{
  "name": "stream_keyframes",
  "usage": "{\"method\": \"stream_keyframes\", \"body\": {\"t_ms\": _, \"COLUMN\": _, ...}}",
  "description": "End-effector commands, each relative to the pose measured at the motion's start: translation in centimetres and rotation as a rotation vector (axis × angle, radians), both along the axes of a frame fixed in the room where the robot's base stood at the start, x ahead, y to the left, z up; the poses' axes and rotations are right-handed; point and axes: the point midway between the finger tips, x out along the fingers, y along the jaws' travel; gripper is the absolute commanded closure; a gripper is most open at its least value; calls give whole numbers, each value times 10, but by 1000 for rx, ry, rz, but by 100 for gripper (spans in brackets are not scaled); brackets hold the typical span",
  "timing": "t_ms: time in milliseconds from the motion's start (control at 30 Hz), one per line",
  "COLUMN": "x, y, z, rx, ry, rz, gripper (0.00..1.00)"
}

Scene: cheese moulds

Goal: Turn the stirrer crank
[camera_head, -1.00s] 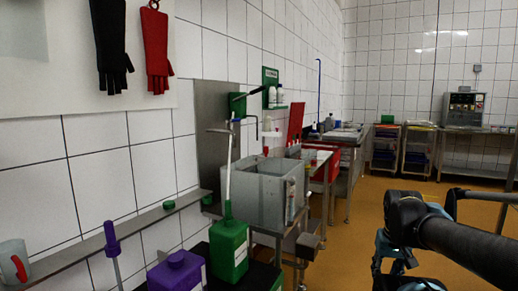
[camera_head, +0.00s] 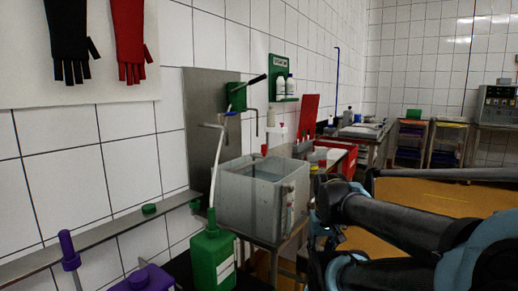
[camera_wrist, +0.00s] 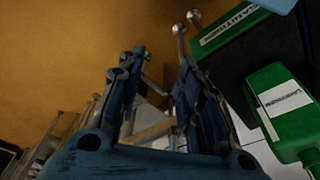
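No stirrer crank can be told for certain. In the head view a green wall box (camera_head: 236,97) with a dark slanting lever (camera_head: 257,79) sits above a grey open tank (camera_head: 250,193). Thin rods hang below the box, one over the tank. I cannot tell whether this is the stirrer. My gripper (camera_wrist: 160,50) shows in the wrist view with its two fingers apart and nothing seen between them. It points down over the orange floor, beside green containers. In the head view my arm is at the right, right of the tank.
A green jug (camera_head: 212,258) with a white tube stands left of the tank; a labelled green container (camera_wrist: 285,105) is close right of my gripper in the wrist view. A purple container (camera_head: 145,279) is at lower left. Steel racks (camera_head: 412,145) stand far back. Orange floor (camera_head: 430,205) is open at right.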

Motion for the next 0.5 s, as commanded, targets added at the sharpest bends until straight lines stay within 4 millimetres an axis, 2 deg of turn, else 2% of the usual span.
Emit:
{"method": "stream_keyframes", "body": {"t_ms": 133, "x": 0, "y": 0, "z": 0, "rx": 0, "ry": 0, "rz": 0, "gripper": 67}}
{"method": "stream_keyframes", "body": {"t_ms": 200, "x": -2, "y": 0, "z": 2, "rx": 0, "ry": -3, "rz": 1, "gripper": 57}}
{"method": "stream_keyframes", "body": {"t_ms": 267, "x": -6, "y": 0, "z": 9, "rx": -1, "ry": -10, "rz": 5, "gripper": 57}}
{"method": "stream_keyframes", "body": {"t_ms": 367, "x": 4, "y": 2, "z": 27, "rx": -3, "ry": -6, "rz": 26, "gripper": 57}}
{"method": "stream_keyframes", "body": {"t_ms": 500, "x": 33, "y": 9, "z": 72, "rx": -9, "ry": 7, "rz": 82, "gripper": 57}}
